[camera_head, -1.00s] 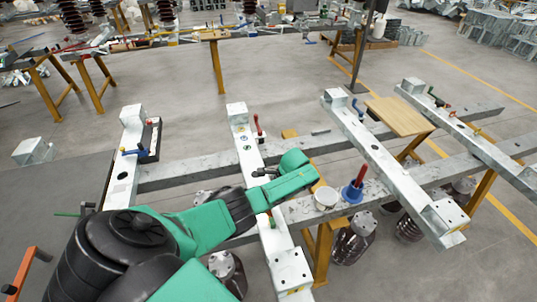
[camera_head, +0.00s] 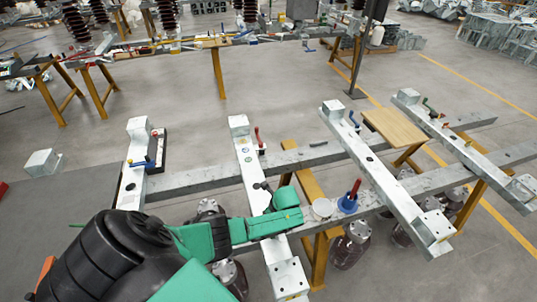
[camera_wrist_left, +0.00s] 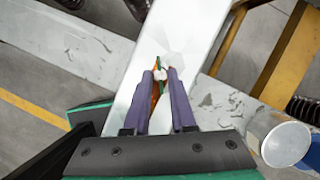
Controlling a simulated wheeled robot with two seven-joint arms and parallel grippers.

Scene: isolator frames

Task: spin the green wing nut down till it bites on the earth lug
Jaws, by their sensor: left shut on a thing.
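My left gripper (camera_wrist_left: 160,76) has its two purple fingers closed around a small piece over a pale steel beam. Green and orange parts show between the fingers, with a whitish round piece at the tips. The green part looks like the wing nut (camera_wrist_left: 159,62), but it is largely covered by the fingers. In the head view the left gripper (camera_head: 262,186) is a small dark shape over the second beam from the left. I cannot make out the earth lug or whether the nut touches it. My right gripper is not in view.
The pale beam (camera_head: 243,140) lies across grey rails. A wooden board (camera_head: 398,124) lies farther right. Open floor spreads beyond the rails.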

